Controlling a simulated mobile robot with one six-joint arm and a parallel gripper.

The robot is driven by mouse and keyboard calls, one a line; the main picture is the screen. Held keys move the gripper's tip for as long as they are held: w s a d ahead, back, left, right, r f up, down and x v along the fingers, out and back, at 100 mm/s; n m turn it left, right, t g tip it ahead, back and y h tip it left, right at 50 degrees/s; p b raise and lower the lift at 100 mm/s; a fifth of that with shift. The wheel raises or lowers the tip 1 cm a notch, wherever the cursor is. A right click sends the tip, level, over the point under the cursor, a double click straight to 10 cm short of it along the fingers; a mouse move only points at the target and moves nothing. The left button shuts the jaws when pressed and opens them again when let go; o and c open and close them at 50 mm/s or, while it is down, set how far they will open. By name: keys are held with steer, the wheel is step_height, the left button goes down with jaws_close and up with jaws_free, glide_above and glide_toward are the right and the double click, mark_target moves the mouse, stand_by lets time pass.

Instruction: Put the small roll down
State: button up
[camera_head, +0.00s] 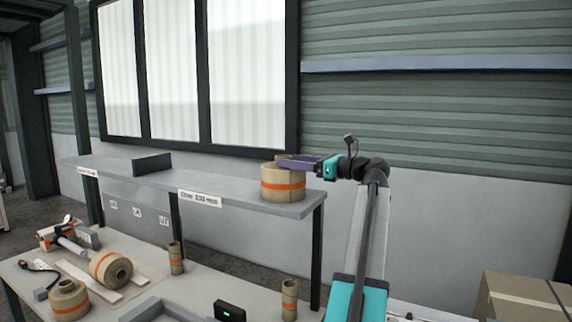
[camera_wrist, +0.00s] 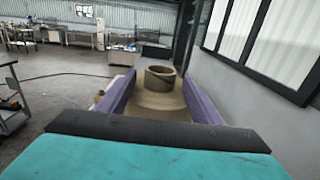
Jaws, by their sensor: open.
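A tan paper roll (camera_head: 283,185) with an orange band stands upright on the right end of the grey shelf (camera_head: 235,190). In the wrist view its wide top (camera_wrist: 158,103) shows, with a narrower hollow tan ring (camera_wrist: 160,84), seemingly its core, standing up from it. My gripper (camera_head: 283,162) is level with the top of this roll, reaching in from the right. Its purple fingers are open, one on each side of the ring, with visible gaps. In the head view a finger partly hides the ring. I cannot tell whether the fingers touch the roll top.
A dark upright block (camera_head: 152,164) stands farther left on the shelf. The bench (camera_head: 140,262) below holds a roll with a core (camera_head: 69,301), a roll lying on its side (camera_head: 111,268) and two narrow rolls (camera_head: 175,258). A window wall runs behind the shelf. A cardboard box (camera_head: 520,300) stands lower right.

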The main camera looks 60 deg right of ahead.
steer(key=s+b, duration=0.1)
steer(key=s, duration=0.7)
steer(key=shift+d, duration=0.25)
steer(key=shift+r, duration=0.1)
stand_by(0.4)
